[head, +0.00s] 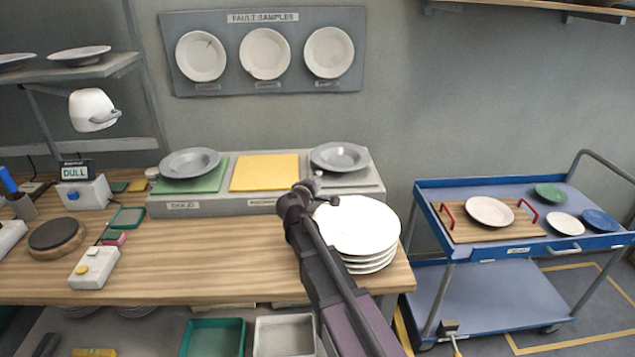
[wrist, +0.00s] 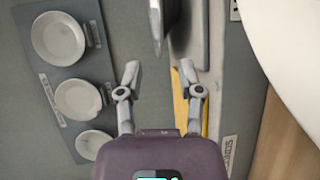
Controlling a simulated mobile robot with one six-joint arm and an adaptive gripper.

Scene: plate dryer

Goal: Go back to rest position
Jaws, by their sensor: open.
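My gripper (head: 308,187) is raised in front of the raised shelf at the back of the bench, left of the stack of white plates (head: 357,228). In the wrist view my gripper (wrist: 161,72) has its two fingers spread apart with nothing between them. The white plate stack also shows large at the right edge of the wrist view (wrist: 288,45). A grey plate (head: 340,157) sits on the right part of the raised shelf, just behind my gripper. Another grey plate (head: 189,163) sits on a green mat at the left.
A blue trolley (head: 430,188) at the right carries a wooden tray with a plate and several small dishes. A fault samples board (head: 350,82) hangs on the wall.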

